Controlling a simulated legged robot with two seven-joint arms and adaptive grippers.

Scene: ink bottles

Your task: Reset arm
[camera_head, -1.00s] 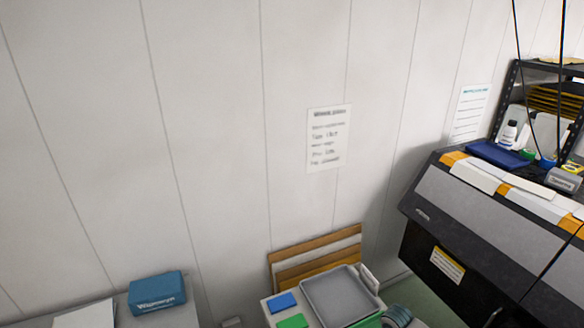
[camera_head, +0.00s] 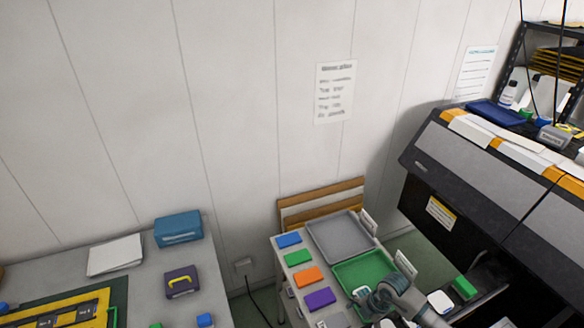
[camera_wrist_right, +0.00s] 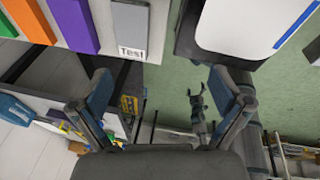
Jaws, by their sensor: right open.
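My right gripper (camera_head: 368,302) shows at the lower right of the head view, beside the green tray (camera_head: 350,277). In the right wrist view my right gripper (camera_wrist_right: 165,97) has its two fingers wide apart with nothing between them. Below that gap lies the green floor (camera_wrist_right: 175,85). My left gripper is not in view. No ink bottle is in either hand that I can see; a small white bottle (camera_head: 507,95) stands on the shelf at the far right.
A small table carries blue (camera_head: 289,240), green (camera_head: 298,257), orange (camera_head: 308,277) and purple (camera_head: 319,299) blocks and a grey tray (camera_head: 338,236). A large dark machine (camera_head: 480,160) stands at right. The left table holds a blue box (camera_head: 178,229) and a purple case (camera_head: 181,281).

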